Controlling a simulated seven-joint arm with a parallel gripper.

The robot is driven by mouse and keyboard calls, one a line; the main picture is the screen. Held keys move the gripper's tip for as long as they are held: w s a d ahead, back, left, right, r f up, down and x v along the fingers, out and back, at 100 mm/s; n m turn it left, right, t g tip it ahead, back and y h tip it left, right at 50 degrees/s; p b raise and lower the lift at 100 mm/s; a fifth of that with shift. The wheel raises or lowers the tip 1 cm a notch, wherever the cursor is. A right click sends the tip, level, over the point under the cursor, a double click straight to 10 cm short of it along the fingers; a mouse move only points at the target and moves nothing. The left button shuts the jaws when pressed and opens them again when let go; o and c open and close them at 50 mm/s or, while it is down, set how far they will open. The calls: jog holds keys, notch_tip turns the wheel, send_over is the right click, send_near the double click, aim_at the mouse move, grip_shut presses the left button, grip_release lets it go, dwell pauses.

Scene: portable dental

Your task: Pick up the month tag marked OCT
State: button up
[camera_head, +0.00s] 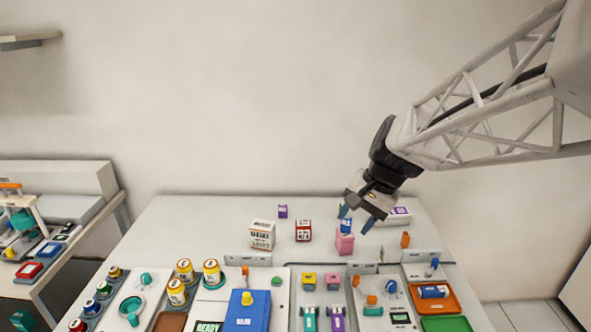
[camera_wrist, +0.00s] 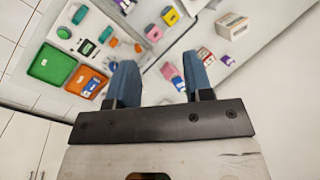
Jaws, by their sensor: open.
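My gripper (camera_head: 356,219) is open and hangs above the back right part of the white table. Its two blue fingers also show in the wrist view (camera_wrist: 160,75), apart with nothing between them. A pink block (camera_head: 345,243) with a blue piece (camera_head: 346,226) at its top stands just below the fingers. Other small lettered blocks are a purple one (camera_head: 283,211), a red and white one (camera_head: 303,231) and a white and purple one (camera_head: 399,216). The lettering is too small to read, so I cannot tell which thing is the OCT tag.
A white box (camera_head: 262,235) stands left of the red and white block. A blue device (camera_head: 247,310), yellow jars (camera_head: 212,272), an orange tray (camera_head: 452,301) and a green tray (camera_head: 446,324) crowd the front. The back left of the table is clear.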

jog(key=w+a+f+m+y, duration=0.25)
jog(key=w+f, duration=0.25)
jog(key=w, duration=0.6)
jog(key=w+a+f+m+y, duration=0.2)
jog(key=w+a+f+m, duration=0.3)
jog(key=w, duration=0.7)
jog(key=w+a+f+m+y, duration=0.2)
jog(key=w+f, duration=0.4)
jog(key=w, duration=0.5)
jog(key=m+t+y, duration=0.1)
jog(key=m+y, duration=0.2)
jog(key=m, duration=0.1)
send_near(283, 218)
jog(key=a+r, duration=0.1)
jog(key=w+a+r, duration=0.1)
jog(key=r, duration=0.1)
jog(key=shift+r+h, duration=0.1)
jog(key=shift+h, duration=0.15)
jog(key=shift+a, duration=0.1)
jog(key=shift+x, duration=1.25)
jog(key=shift+x, duration=2.55)
jog(key=shift+a+r, duration=0.15)
jog(key=shift+r, duration=0.05)
